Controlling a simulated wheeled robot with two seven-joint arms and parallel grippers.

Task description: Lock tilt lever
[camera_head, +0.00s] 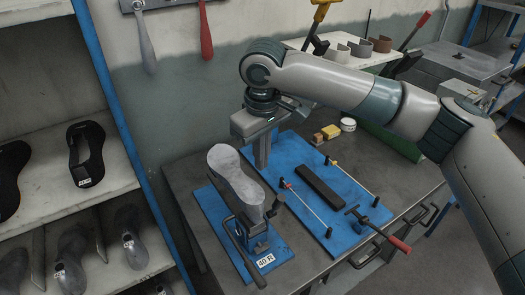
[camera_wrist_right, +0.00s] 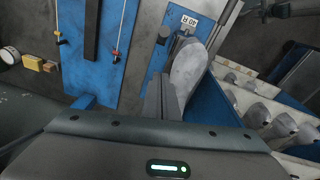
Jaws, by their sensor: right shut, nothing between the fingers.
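A grey sole-shaped mould (camera_head: 236,178) stands tilted on a dark pivot on a blue base plate (camera_head: 213,213) labelled 40 R. I cannot tell for sure which is the tilt lever. My right gripper (camera_head: 262,163) points down behind the mould, shut and empty, apart from the levers as far as I see. The wrist view shows its fingers (camera_wrist_right: 160,85) beside the mould (camera_wrist_right: 188,70). My left gripper is not in view.
Yellow blocks (camera_head: 327,134) and a white jar (camera_head: 348,124) stand behind. Shelves with more moulds (camera_head: 72,245) are at the left.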

